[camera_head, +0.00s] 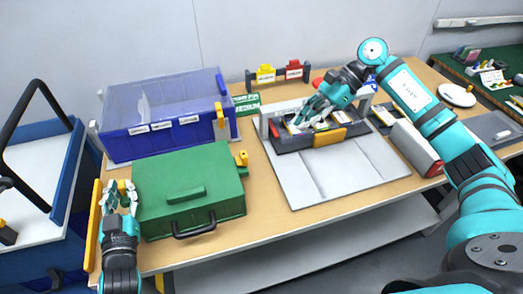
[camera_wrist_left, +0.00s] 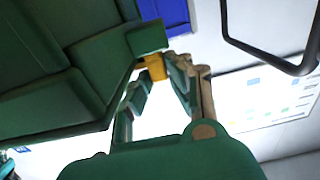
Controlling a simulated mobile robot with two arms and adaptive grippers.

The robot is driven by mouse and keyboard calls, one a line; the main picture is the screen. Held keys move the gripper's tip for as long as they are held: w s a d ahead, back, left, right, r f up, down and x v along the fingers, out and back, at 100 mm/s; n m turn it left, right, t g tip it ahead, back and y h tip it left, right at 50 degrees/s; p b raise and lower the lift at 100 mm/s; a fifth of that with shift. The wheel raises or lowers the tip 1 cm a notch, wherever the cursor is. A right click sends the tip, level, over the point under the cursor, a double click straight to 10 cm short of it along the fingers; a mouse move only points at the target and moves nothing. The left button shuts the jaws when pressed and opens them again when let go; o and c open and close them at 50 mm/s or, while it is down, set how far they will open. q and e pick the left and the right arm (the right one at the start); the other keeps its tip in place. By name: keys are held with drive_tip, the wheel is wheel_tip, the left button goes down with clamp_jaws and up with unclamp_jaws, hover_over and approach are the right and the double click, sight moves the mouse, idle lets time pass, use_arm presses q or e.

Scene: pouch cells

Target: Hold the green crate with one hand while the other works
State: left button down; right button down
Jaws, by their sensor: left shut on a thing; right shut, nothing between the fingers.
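The green crate (camera_head: 190,183), lid down, stands at the table's front left, and it fills the upper left of the left wrist view (camera_wrist_left: 60,70). My left gripper (camera_head: 121,194) is at the crate's left side, shut on it. In the left wrist view its fingers (camera_wrist_left: 163,88) close near a yellow tab (camera_wrist_left: 152,67) at the crate's edge; the exact contact is partly hidden. My right gripper (camera_head: 298,121) is shut and empty, low over the left part of a dark tray (camera_head: 293,143) holding several small items. Its fingertips are small and partly hidden.
A blue bin (camera_head: 160,138) with a clear top stands behind the crate. A grey mat (camera_head: 330,178) lies before the tray, its front part clear. Yellow and red holders (camera_head: 293,70) stand at the back. A grey-and-red box (camera_head: 415,147) and a white round dish (camera_head: 457,95) are right.

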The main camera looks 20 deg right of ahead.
sight(242, 159)
drive_tip(key=shift+a, duration=0.1)
drive_tip(key=a+r+x, duration=0.2)
drive_tip(key=x, duration=1)
drive_tip(key=shift+a+f, duration=0.25)
drive_tip(key=shift+f, duration=0.05)
